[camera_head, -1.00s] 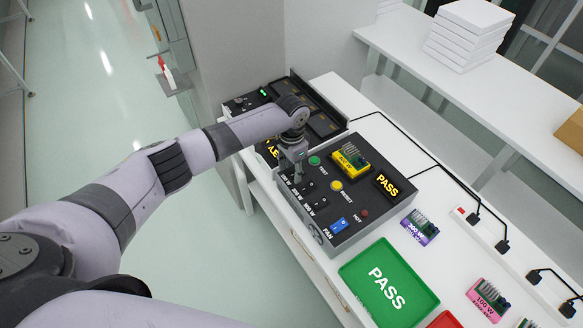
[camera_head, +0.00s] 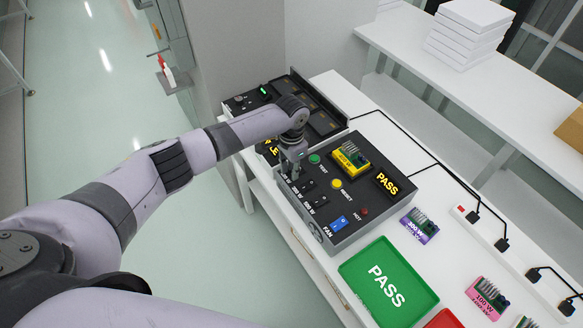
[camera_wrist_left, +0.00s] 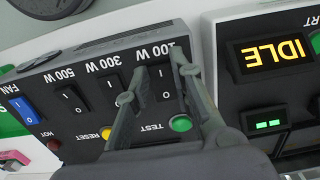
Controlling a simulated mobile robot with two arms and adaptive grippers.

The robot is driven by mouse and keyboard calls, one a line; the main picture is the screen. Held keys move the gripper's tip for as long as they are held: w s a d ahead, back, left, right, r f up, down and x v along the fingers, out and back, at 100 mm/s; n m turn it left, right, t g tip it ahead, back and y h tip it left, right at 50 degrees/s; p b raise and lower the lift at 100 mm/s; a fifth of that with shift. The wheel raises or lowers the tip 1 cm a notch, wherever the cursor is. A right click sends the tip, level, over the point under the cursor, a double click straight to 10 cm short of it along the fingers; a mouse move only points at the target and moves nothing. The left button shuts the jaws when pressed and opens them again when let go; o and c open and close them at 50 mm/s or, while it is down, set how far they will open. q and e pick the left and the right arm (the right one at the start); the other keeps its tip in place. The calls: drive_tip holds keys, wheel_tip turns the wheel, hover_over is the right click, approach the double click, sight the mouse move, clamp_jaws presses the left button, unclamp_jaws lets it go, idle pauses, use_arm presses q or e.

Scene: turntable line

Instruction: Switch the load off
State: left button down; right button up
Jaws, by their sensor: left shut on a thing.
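The dark tester box (camera_head: 345,235) stands on the white bench, with TEST and RESET buttons, a yellow lettered PASS sign and a blue FAN switch (camera_head: 339,224). Its black load switches form a row: 500 W (camera_wrist_left: 75,102), 300 W (camera_wrist_left: 112,92) and 100 W (camera_wrist_left: 160,84). My left gripper (camera_head: 289,170) is low over the 100 W end of the row. In the left wrist view its fingers (camera_wrist_left: 157,88) are on either side of the 100 W switch, shut on it. The fingers partly hide this switch in the head view. My right gripper is not in view.
A yellow board (camera_head: 349,160) sits on the tester. A second black unit with an IDLE display (camera_wrist_left: 274,55) adjoins it. A green PASS tray (camera_head: 352,270), a purple board (camera_head: 420,227) and a pink board (camera_head: 487,297) lie to the right. A power strip (camera_head: 490,230) runs behind.

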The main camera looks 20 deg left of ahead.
sight(302, 167)
use_arm(q)
drive_tip(key=shift+w+d+f+g+y+b, duration=0.1)
drive_tip(key=shift+w+g+y+b, duration=0.2)
drive_tip(key=shift+b, duration=0.45)
drive_tip(key=shift+w+d+f+g+y+b, duration=0.1)
drive_tip(key=shift+g+y+b, duration=0.2)
drive_tip(key=shift+g+b, duration=0.35)
drive_tip(key=shift+r+b, duration=0.15)
drive_tip(key=shift+b, duration=0.3)
drive_tip(key=shift+r+g+y, duration=0.2)
drive_tip(key=shift+g+y, duration=0.05)
drive_tip(key=shift+y, duration=0.05)
drive_tip(key=shift+s, duration=0.1)
drive_tip(key=c, duration=1.4)
unclamp_jaws()
drive_tip(key=shift+r, duration=0.1)
drive_tip(key=v, duration=1.2)
